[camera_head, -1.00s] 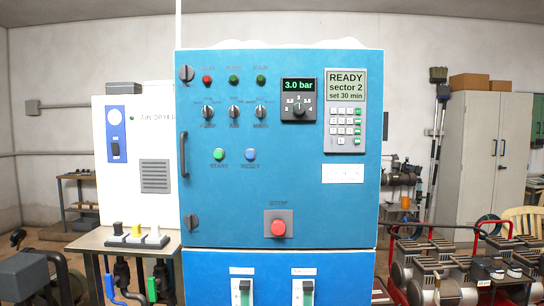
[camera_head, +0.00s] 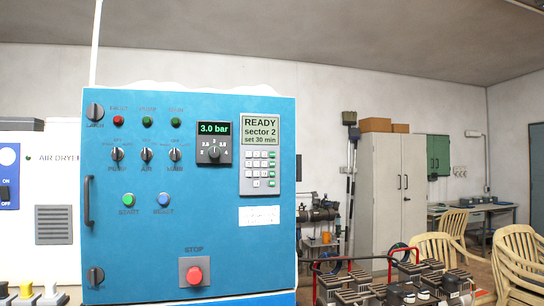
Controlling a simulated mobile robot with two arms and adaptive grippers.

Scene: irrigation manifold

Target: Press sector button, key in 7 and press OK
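A blue control cabinet (camera_head: 140,245) fills the left half of the view. Its controller (camera_head: 260,185) sits at the upper right of the door. The display (camera_head: 261,131) reads "READY, sector 2, set 30 min". Below it is the keypad (camera_head: 261,168), with white keys and a column of green keys on its right; the key labels are too small to read. Neither of my grippers is in view.
The door also has a 3.0 bar gauge (camera_head: 213,143), a red STOP button (camera_head: 194,275), green START (camera_head: 129,199) and blue RESET (camera_head: 164,199). A handle (camera_head: 88,201) juts from its left side. Machines (camera_head: 400,287) and chairs (camera_head: 520,255) stand at right.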

